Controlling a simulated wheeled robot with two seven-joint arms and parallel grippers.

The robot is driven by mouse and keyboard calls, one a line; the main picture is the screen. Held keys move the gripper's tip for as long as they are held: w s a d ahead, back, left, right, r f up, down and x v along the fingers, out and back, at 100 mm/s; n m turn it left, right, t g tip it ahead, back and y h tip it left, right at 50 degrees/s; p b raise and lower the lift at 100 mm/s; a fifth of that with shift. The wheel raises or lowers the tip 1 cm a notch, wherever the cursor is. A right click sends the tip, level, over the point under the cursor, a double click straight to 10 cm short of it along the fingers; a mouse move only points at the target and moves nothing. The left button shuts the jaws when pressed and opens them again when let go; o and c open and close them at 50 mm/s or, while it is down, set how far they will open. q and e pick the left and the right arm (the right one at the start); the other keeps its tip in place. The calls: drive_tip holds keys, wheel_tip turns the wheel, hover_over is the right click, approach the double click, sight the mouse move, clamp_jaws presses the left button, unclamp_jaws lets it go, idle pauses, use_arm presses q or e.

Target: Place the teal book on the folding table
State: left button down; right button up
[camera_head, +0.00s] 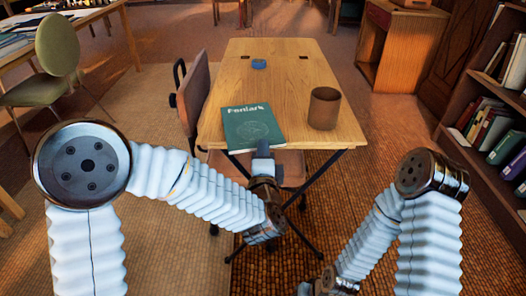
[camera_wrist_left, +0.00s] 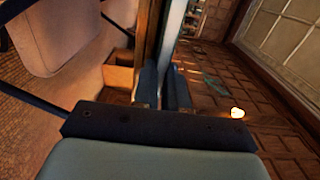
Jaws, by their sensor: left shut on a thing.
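The teal book (camera_head: 252,127), with "Feniark" on its cover, lies cover up over the front left part of the folding table (camera_head: 285,75). Its near edge is at the table's front edge. I cannot tell whether it rests fully on the wood. My left gripper (camera_head: 263,150) is shut on the book's near edge. In the left wrist view the fingers (camera_wrist_left: 164,88) close around the book (camera_wrist_left: 172,30), seen edge-on. My right gripper (camera_head: 318,287) is at the bottom of the head view, partly cut off, and its jaws are unclear.
A brown cup (camera_head: 324,108) stands on the table right of the book. A small blue object (camera_head: 259,64) lies farther back. A chair (camera_head: 195,92) stands against the table's left side. A bookshelf (camera_head: 480,150) is at the right. The middle of the tabletop is clear.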

use_arm(q)
drive_tip(key=c, duration=1.6)
unclamp_jaws()
drive_tip(key=shift+f, duration=0.1)
drive_tip(key=o, duration=0.4)
drive_tip(key=shift+o, duration=0.2)
